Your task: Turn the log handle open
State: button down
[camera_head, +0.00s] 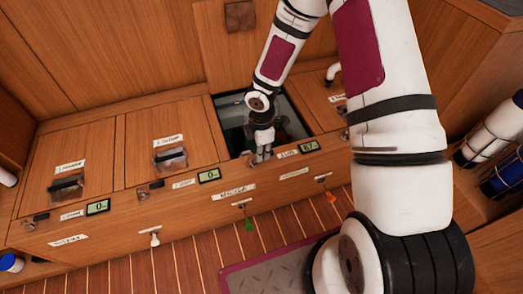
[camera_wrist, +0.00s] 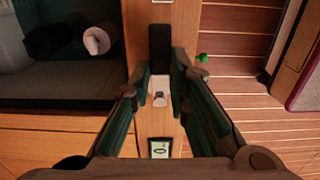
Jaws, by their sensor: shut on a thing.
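The handle is a dark bar (camera_wrist: 159,43) on the wooden front ledge, beside the open locker. A small pale metal fitting (camera_wrist: 158,88) shows just below it in the wrist view, between the fingers. My gripper (camera_wrist: 163,76) is shut on the handle, with one finger on each side of it. In the head view my gripper (camera_head: 262,155) reaches down to the ledge at the front edge of the open locker (camera_head: 235,132) and hides the handle. The label texts are too small to read with certainty.
Closed lids with dark latches (camera_head: 170,159) lie to the left. A small display (camera_head: 210,175) on the ledge also shows in the wrist view (camera_wrist: 159,147). Rolled dark and white things (camera_wrist: 100,39) lie inside the locker.

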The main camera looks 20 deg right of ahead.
jog(key=shift+s+m, duration=0.15)
jog(key=shift+m, duration=0.15)
jog(key=m, duration=0.2)
jog(key=s+m+b, duration=0.1)
jog(key=m, duration=0.1)
jog(key=shift+s+a+m, duration=0.15)
jog(key=shift+m, duration=0.15)
jog(key=m, duration=0.2)
jog(key=s+a+m+b, duration=0.1)
jog(key=m, duration=0.1)
jog(key=shift+s+m, duration=0.1)
jog(key=shift+m, duration=0.2)
jog(key=m, duration=0.3)
jog(key=a+m, duration=0.1)
jog(key=shift+s, duration=0.3)
jog(key=shift+s+a+m, duration=0.1)
jog(key=shift+a+m, duration=0.2)
jog(key=shift+m, duration=0.75)
jog(key=shift+a+m, duration=0.25)
jog(key=shift+m, duration=0.8)
jog(key=c, duration=1.5)
grip_release()
jog(key=shift+a, duration=0.1)
jog(key=shift+r, duration=0.1)
